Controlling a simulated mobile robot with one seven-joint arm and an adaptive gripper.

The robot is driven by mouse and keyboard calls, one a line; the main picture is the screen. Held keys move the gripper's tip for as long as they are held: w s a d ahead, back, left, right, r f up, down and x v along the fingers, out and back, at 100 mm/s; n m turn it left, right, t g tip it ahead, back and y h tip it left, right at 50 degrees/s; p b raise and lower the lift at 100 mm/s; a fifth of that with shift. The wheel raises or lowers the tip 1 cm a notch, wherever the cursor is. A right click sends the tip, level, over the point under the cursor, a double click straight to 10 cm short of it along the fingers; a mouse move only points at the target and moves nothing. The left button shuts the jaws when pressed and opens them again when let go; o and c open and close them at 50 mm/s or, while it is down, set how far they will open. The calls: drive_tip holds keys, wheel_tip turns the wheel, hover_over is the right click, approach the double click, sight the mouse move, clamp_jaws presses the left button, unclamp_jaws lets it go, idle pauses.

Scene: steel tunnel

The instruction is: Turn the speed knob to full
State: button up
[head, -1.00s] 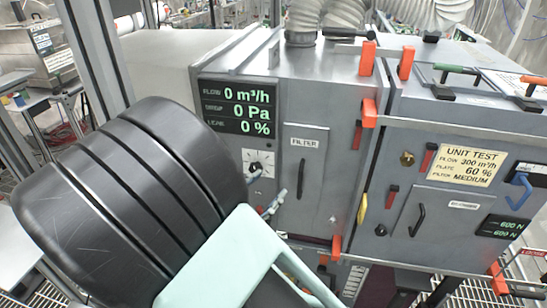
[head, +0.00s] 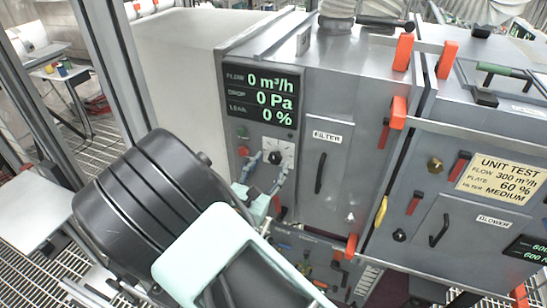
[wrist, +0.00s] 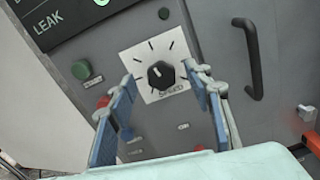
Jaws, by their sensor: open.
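The speed knob (wrist: 160,75) is a round black dial with a light pointer mark, on a white square plate with tick marks and a label below. It also shows in the head view (head: 276,157), partly hidden by my gripper. In the wrist view my gripper (wrist: 158,76) is open, with one blue-padded finger on each side of the knob. The fingers look apart from the knob; how far in front of it they are I cannot tell. In the head view my gripper (head: 262,172) reaches up to the panel.
A display (head: 262,95) above the knob reads 0 m³/h, 0 Pa and 0 %. A green button (wrist: 81,70) and a red button (wrist: 103,102) are left of the knob. The filter door's handle (head: 320,173) stands out to the right. A sign (head: 498,180) reads 60 % and MEDIUM.

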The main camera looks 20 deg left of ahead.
sight(276, 156)
drive_tip(key=shift+w+d, duration=0.1)
drive_tip(key=shift+w, duration=1.2)
drive_tip(key=c, duration=1.1)
